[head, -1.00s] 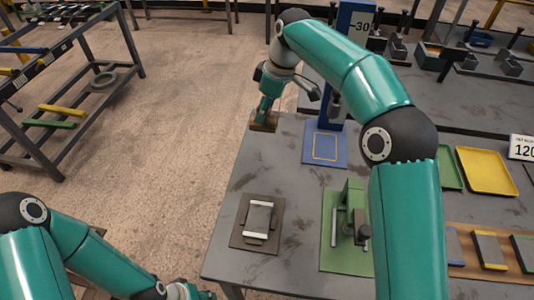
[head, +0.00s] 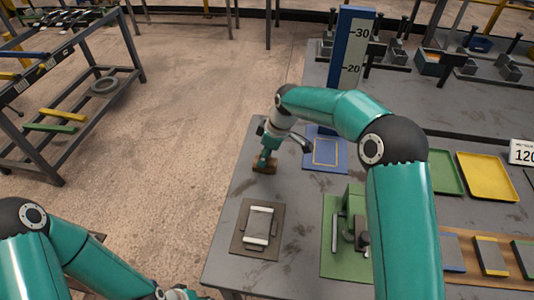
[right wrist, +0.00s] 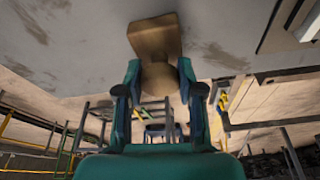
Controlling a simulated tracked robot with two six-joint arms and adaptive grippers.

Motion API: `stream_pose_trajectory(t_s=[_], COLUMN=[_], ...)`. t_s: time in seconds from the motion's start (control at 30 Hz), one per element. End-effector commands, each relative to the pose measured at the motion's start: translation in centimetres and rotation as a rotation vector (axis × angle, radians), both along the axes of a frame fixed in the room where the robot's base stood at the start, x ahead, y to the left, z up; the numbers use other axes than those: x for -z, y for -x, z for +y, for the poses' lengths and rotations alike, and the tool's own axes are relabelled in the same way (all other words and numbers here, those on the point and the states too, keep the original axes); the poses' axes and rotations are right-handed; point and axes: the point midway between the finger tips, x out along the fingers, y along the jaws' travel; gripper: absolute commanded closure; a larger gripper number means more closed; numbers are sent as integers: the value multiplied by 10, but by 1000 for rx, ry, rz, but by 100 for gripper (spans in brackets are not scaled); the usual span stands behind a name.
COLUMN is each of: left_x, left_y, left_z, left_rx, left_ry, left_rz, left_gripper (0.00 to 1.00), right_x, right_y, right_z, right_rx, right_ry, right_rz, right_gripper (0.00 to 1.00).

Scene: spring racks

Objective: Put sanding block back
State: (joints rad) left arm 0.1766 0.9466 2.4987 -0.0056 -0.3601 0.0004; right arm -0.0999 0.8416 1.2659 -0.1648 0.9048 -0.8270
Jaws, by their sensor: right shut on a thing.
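The sanding block (head: 265,166) is a brown block with a rounded knob. My right gripper (head: 267,155) is shut on it near the grey table's left edge. In the right wrist view the brown block (right wrist: 155,38) juts past the two fingers, which clasp its knob. The grey table top lies beyond it; I cannot tell whether the block touches it. A dark mat (head: 239,245) lies nearer me, bearing a grey piece with pale end strips (head: 258,225). My left gripper (head: 182,292) is partly cut off at the bottom edge, and its fingers cannot be made out.
A blue stand with a height scale (head: 350,50) has a blue base (head: 340,160) right of the held block. A green fixture (head: 330,260) stands near my right arm. Green (head: 446,170) and yellow trays (head: 488,175) lie at right. Bare table surrounds the mat.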

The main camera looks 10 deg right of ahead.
Motion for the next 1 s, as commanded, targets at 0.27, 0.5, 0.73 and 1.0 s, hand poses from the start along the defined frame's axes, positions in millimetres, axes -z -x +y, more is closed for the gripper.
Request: stream_pose_trajectory(t_s=[0.27, 0.5, 0.73, 1.0], left_x=[3, 1, 0, 5], left_y=[0, 0, 0, 0], left_z=[0, 0, 0, 0], left_rx=[0, 0, 0, 0], left_ry=[0, 0, 0, 0], left_rz=[0, 0, 0, 0], left_gripper=[60, 60, 60, 60], right_x=[2, 1, -1, -27], right_y=[0, 0, 0, 3], right_z=[0, -1, -1, -7], right_rx=[1, 1, 1, 2], right_ry=[0, 0, 0, 0], right_rz=[-1, 0, 0, -4], right_gripper=[95, 38, 38, 38])
